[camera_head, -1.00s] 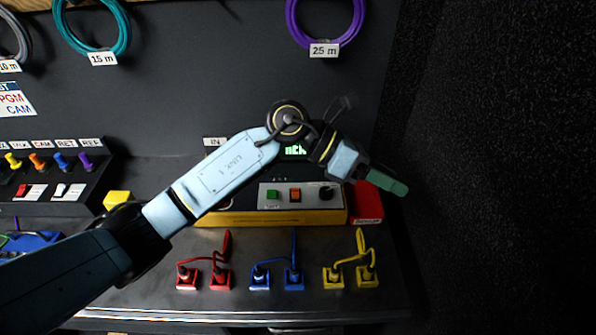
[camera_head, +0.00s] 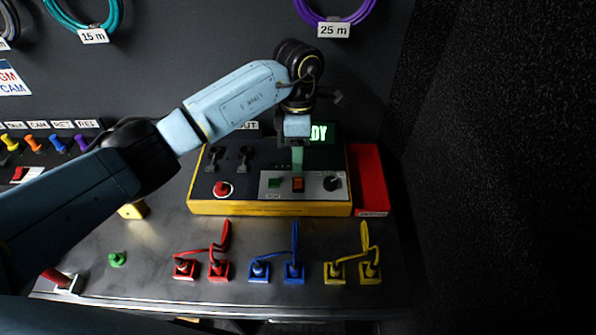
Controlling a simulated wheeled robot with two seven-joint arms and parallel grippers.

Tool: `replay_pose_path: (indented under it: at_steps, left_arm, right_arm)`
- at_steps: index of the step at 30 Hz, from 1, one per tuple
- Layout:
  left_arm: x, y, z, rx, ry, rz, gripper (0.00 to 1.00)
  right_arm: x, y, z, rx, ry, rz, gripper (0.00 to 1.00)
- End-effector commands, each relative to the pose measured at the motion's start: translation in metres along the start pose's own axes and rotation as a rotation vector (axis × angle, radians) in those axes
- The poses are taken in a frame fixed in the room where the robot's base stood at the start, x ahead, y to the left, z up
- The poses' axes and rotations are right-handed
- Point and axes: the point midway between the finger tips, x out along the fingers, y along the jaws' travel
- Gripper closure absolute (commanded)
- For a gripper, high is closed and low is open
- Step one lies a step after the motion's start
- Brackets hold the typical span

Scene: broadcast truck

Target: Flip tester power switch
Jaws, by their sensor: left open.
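The tester (camera_head: 270,207) is a yellow-edged box with a dark sloped top, at the middle of the bench. A round red button (camera_head: 223,189) sits left of the panel. A green display, partly hidden by my arm, shows "DY" (camera_head: 319,133). My right gripper is not in view.
A red box (camera_head: 370,180) stands against the tester's right side. Red (camera_head: 219,268), blue (camera_head: 293,269) and yellow (camera_head: 369,270) plugs with short cables stand in front. A green knob (camera_head: 117,259) is at front left. Cable coils hang on the back wall.

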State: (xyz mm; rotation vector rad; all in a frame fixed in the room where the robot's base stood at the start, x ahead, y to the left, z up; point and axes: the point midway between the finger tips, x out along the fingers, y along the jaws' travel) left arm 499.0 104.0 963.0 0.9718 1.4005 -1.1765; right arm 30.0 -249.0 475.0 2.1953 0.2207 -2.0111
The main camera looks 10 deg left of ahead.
Motion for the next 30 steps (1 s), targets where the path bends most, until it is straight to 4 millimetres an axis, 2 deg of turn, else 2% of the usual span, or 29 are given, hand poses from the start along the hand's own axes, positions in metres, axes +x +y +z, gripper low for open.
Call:
replay_pose_path:
  at_steps: [3, 9, 14, 22, 23, 30]
  left_arm:
    - [0.026, -0.001, 0.001, 0.000, -0.001, -0.005, 0.47]
    - [0.055, 0.000, 0.001, -0.001, -0.003, -0.002, 0.47]
    - [0.064, 0.000, 0.001, 0.001, -0.002, 0.000, 0.47]
    - [0.066, 0.000, 0.001, 0.001, -0.002, 0.001, 0.47]
    - [0.066, 0.000, 0.001, 0.001, -0.002, 0.000, 0.49]
    - [0.066, 0.000, 0.001, 0.001, -0.002, 0.000, 0.80]
  right_arm:
    - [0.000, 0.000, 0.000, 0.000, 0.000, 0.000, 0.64]
    - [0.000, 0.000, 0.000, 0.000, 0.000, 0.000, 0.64]
    - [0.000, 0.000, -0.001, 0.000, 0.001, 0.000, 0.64]
    - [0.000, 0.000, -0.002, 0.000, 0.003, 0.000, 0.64]
    - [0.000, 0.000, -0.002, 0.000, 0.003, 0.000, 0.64]
    - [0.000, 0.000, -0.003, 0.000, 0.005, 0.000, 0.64]
